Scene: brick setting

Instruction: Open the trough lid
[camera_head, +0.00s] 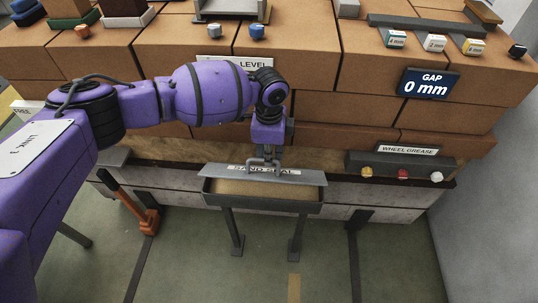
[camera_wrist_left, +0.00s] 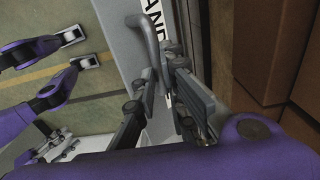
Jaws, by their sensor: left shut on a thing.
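The trough (camera_head: 262,205) is a dark grey tray on legs in front of the brick wall, with tan sand showing in it. Its grey lid (camera_head: 222,174), labelled SAND SEAL, is tilted up at the trough's back side, leaving sand visible in front. The lid has a bent grey bar handle (camera_head: 278,165), which also shows in the left wrist view (camera_wrist_left: 148,42). My left gripper (camera_head: 266,153) is shut on this handle, its fingers (camera_wrist_left: 160,88) on either side of the bar. My wrist hides part of the handle. My right gripper is not in view.
The large brick structure (camera_head: 365,100) stands right behind the trough. A dark wheel grease block (camera_head: 400,166) with coloured knobs is to the right. An orange-handled tool (camera_head: 149,218) leans at the left. The floor in front is mostly clear.

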